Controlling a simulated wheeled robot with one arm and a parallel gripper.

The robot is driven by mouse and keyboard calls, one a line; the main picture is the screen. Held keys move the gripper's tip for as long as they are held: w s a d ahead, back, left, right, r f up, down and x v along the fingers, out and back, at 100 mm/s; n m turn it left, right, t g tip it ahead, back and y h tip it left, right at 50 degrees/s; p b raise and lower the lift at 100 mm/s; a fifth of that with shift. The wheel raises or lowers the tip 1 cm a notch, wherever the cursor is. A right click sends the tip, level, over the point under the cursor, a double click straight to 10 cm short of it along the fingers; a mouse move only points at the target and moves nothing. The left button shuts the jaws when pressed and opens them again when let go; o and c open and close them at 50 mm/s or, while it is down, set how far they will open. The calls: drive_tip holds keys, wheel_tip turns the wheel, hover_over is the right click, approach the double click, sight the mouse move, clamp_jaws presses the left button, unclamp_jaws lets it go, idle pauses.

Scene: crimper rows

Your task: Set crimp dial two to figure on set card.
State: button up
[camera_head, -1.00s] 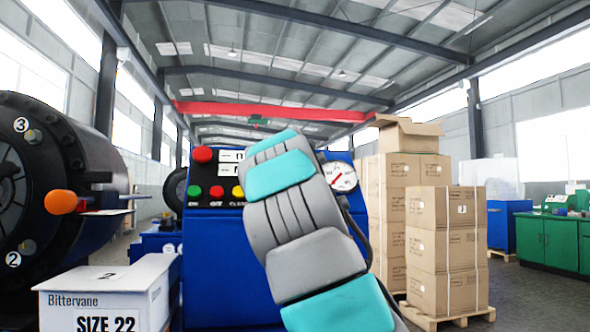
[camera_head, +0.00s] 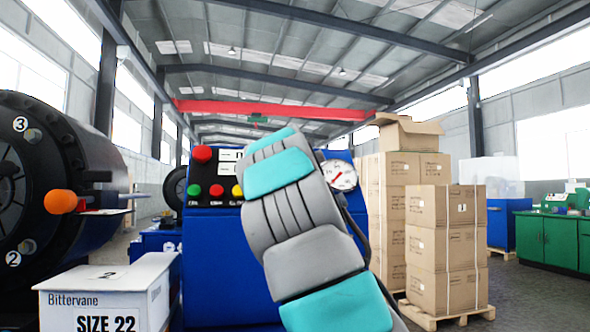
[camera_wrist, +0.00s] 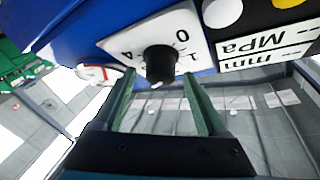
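A black dial knob (camera_wrist: 160,63) sits on a white plate (camera_wrist: 190,38) with figures, on the blue press cabinet (camera_wrist: 75,22). The plate appears turned over in the wrist view; a 0 and a 4 can be read, other figures are partly hidden by the knob. My gripper (camera_wrist: 159,75) is open, its two green fingers on either side of the knob with a small gap at each side. In the head view my arm hides the gripper and this dial.
The cabinet (camera_head: 215,265) carries coloured buttons (camera_head: 217,191) and a round gauge (camera_head: 340,175). A black crimping head (camera_head: 75,170) with an orange handle stands at left, behind a white box (camera_head: 105,290) marked Bittervane SIZE 22. Stacked cartons (camera_head: 445,245) stand at right.

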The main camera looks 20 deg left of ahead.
drive_tip(key=b+v, duration=0.3)
drive_tip(key=v, duration=0.5)
drive_tip(key=shift+w+a, duration=0.1)
idle(0.4)
